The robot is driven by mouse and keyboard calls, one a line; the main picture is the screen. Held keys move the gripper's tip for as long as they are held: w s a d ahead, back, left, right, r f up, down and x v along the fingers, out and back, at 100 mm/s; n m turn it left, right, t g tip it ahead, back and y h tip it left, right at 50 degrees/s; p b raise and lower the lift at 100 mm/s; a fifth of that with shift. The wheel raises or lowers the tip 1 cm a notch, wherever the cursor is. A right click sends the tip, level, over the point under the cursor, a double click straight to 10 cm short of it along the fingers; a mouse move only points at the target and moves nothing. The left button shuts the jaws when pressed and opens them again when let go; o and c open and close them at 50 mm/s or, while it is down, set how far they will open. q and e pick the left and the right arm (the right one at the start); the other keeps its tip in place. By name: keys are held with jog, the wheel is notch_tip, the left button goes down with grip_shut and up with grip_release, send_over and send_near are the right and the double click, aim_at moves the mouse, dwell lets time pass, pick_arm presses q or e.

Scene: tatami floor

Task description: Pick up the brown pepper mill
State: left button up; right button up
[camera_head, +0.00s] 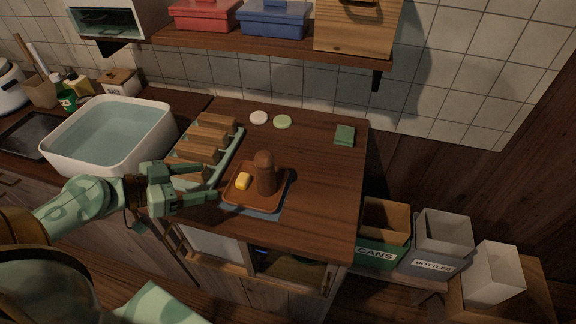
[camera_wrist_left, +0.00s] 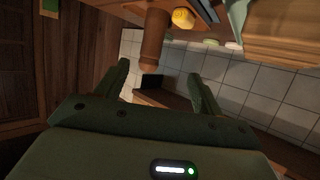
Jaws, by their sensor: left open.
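The brown pepper mill (camera_head: 265,176) stands upright on a small brown tray (camera_head: 238,203) on the wooden counter. A yellow block (camera_head: 243,181) sits on the tray just left of the mill. My left gripper (camera_head: 214,184) is open and empty, left of the tray, with its fingers pointing right toward the mill. In the left wrist view the mill (camera_wrist_left: 154,40) shows ahead of the spread fingers (camera_wrist_left: 157,70), apart from them, and the yellow block (camera_wrist_left: 183,18) is beside it. My right gripper is not in view.
A pale green rack (camera_head: 222,160) with several wooden pieces stands close behind the left gripper. A white basin of water (camera_head: 70,160) is at left. Two small discs (camera_head: 259,117) and a green block (camera_head: 344,135) lie farther back. The counter right of the mill is clear.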

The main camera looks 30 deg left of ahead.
aim_at(271, 168)
pick_arm(q)
jog(key=x, duration=0.3)
jog(key=r+x, duration=0.1)
jog(key=x, duration=0.2)
jog(key=d+r+p+x, duration=0.1)
jog(key=x, duration=0.3)
jog(key=shift+w+d, duration=0.15)
jog(key=shift+w, duration=0.05)
jog(key=shift+p+x, duration=0.4)
jog(key=shift+x, duration=0.55)
jog(key=shift+w+d+f, duration=0.15)
jog(key=shift+d+f, duration=0.05)
jog(key=shift+d, duration=0.05)
jog(key=p+x, duration=0.1)
jog(key=x, duration=0.2)
jog(key=shift+w+d, duration=0.3)
jog(key=shift+w+d+f, duration=0.2)
jog(key=shift+w+f, duration=0.05)
jog(key=shift+f, duration=0.05)
jog(key=c, duration=1.2)
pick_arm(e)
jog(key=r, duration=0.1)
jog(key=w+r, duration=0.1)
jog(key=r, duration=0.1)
pick_arm(q)
jog(key=shift+r, duration=0.1)
jog(key=shift+c, duration=0.2)
